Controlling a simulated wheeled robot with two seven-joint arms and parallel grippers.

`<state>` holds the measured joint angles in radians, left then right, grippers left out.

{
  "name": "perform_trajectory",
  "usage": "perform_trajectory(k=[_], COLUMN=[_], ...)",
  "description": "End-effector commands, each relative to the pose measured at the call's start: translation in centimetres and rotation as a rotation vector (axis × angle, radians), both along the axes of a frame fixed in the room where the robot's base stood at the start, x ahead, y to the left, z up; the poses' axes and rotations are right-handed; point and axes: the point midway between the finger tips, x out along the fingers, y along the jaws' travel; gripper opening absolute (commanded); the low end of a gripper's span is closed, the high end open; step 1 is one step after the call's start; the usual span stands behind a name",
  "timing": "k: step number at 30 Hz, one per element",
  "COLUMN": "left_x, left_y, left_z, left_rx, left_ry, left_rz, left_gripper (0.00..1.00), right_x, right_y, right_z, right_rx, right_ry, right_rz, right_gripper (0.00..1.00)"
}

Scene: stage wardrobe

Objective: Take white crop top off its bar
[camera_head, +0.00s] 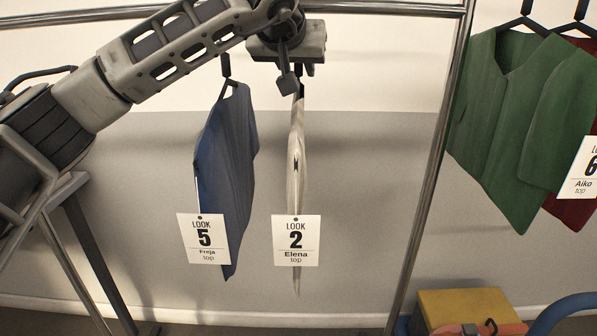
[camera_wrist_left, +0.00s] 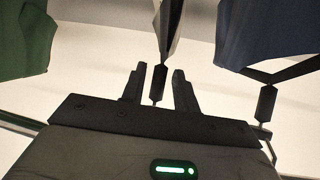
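The white crop top (camera_head: 297,170) hangs nearly edge-on from a dark hanger below the upper bar (camera_head: 95,14), with a "LOOK 2 Elena top" tag (camera_head: 297,241) in front. My left gripper (camera_head: 296,72) is at the top of its hanger, just below the bar. In the left wrist view, the two fingers of the left gripper (camera_wrist_left: 158,80) stand apart, with the black hanger stem (camera_wrist_left: 159,78) between them. A gap shows on each side of the stem. Part of the white top (camera_wrist_left: 169,22) shows beyond the fingertips. The hanger's hook is hidden behind my gripper in the head view. My right gripper is out of view.
A blue top (camera_head: 228,160) with a "LOOK 5" tag hangs close on the left. A chrome upright (camera_head: 430,180) stands to the right. Beyond it hang a green top (camera_head: 515,120) and a red one (camera_head: 575,205). A yellow box (camera_head: 465,305) is low at right.

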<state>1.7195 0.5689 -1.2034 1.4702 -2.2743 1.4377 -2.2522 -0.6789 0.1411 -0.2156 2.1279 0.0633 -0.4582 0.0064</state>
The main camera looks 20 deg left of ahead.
Motion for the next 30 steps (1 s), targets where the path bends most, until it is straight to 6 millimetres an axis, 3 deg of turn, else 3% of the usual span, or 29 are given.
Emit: perform_trajectory(k=[1, 3, 16, 25, 30], left_x=[0.0, 0.0, 0.0, 0.0, -3.4], left_y=[0.0, 0.0, 0.0, 0.0, -0.3], left_z=[0.0, 0.0, 0.6, 4.1, 3.5], left_rx=[0.0, 0.0, 0.0, 0.0, 0.003], left_ry=[0.0, 0.0, -0.004, -0.006, -0.007], left_rz=[0.0, 0.0, 0.001, 0.001, -0.003], left_gripper=[0.15, 0.0, 0.0, 0.0, 0.0], right_x=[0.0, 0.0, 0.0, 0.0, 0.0], right_y=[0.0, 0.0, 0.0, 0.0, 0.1], right_z=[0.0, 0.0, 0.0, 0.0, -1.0], right_rx=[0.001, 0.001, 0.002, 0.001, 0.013], right_ry=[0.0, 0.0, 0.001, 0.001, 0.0], right_rz=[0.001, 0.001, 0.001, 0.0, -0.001], right_gripper=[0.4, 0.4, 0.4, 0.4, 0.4])
